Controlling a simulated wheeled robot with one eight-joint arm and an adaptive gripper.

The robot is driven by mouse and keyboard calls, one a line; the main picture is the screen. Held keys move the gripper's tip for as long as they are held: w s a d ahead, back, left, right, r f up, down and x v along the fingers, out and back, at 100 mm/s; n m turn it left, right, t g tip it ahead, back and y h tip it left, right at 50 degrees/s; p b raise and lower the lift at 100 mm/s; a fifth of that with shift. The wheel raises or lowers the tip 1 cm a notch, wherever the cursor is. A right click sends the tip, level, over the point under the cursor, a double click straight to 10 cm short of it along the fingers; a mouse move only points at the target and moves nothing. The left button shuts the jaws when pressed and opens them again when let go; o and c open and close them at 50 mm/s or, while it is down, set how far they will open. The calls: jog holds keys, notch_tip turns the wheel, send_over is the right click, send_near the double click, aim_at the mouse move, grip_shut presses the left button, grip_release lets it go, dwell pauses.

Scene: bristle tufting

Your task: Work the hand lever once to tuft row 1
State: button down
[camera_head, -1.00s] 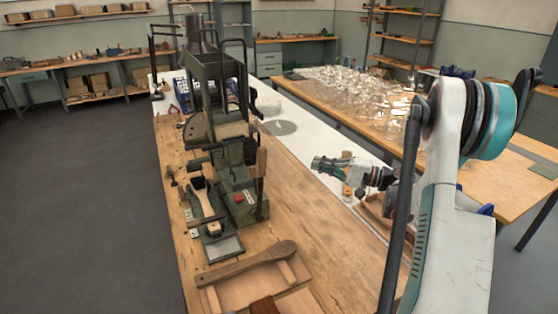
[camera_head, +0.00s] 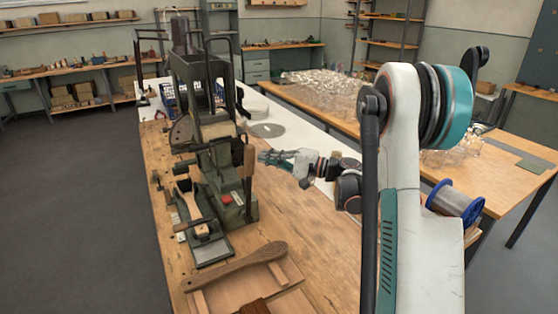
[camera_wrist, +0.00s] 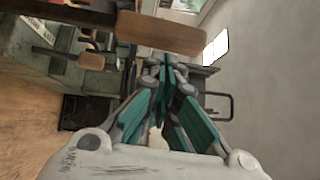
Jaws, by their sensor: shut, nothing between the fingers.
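The dark green tufting machine (camera_head: 230,207) stands on the wooden bench. A hand lever with a wooden grip (camera_head: 249,163) hangs upright on its right side. In the wrist view, a large wooden grip (camera_wrist: 160,33), apparently the lever's, crosses above the fingers. My gripper (camera_head: 264,156) is shut and empty, just right of the lever grip. Its closed teal fingers (camera_wrist: 167,72) show in the wrist view, with no clear contact on the grip. A wooden brush body (camera_head: 190,202) sits in the fixture at the machine's front.
A wooden tray (camera_head: 275,290) with a paddle-shaped brush (camera_head: 238,264) lies at the bench's near end. A blue-flanged wire spool (camera_head: 455,203) is at right, beside my arm. A grey disc (camera_head: 268,130) lies on the white surface behind. Bare bench (camera_head: 290,220) lies right of the machine.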

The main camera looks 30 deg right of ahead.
jog(key=shift+a, duration=0.25)
jog(key=a+f+n+g+h+p, duration=0.1)
jog(key=a+f+n+h+p, duration=0.1)
jog(key=a, duration=1)
jog(key=a+f+n+g+h+p, duration=0.2)
jog(key=a+f+n+h, duration=0.1)
jog(key=a, duration=0.9)
jog(key=shift+f+n+g+h, duration=0.3)
jog(key=shift+n+h, duration=0.4)
jog(key=shift+h, duration=0.3)
jog(key=shift+s, duration=0.15)
